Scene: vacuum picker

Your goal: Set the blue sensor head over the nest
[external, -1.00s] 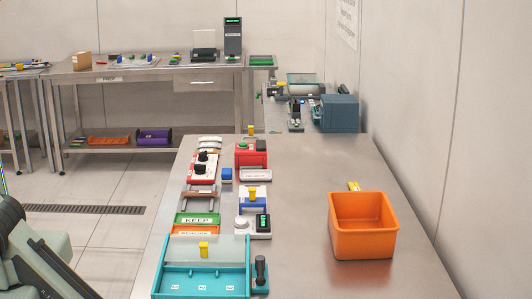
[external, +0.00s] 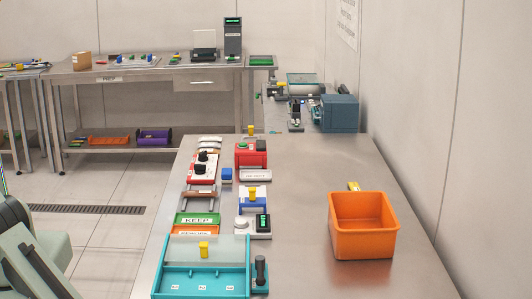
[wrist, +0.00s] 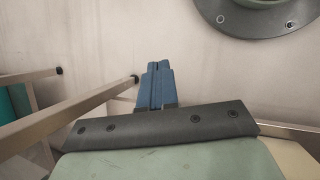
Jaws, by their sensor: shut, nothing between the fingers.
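My gripper (wrist: 158,68) shows in the wrist view as two blue fingers pressed together, empty, with floor behind them and no task object near. The external view shows only part of my arm at the lower left, not the gripper. On the steel bench, a blue-and-white fixture (external: 245,206) has a yellow piece (external: 252,191) on it. A small blue block (external: 226,175) sits just behind and left of it. I cannot tell which blue part is the sensor head, nor which part is the nest.
A teal tray (external: 163,283) with a clear cover is at the bench's near left. An orange bin (external: 362,242) stands right. A red box (external: 251,155) and red panel (external: 201,172) sit behind the fixture.

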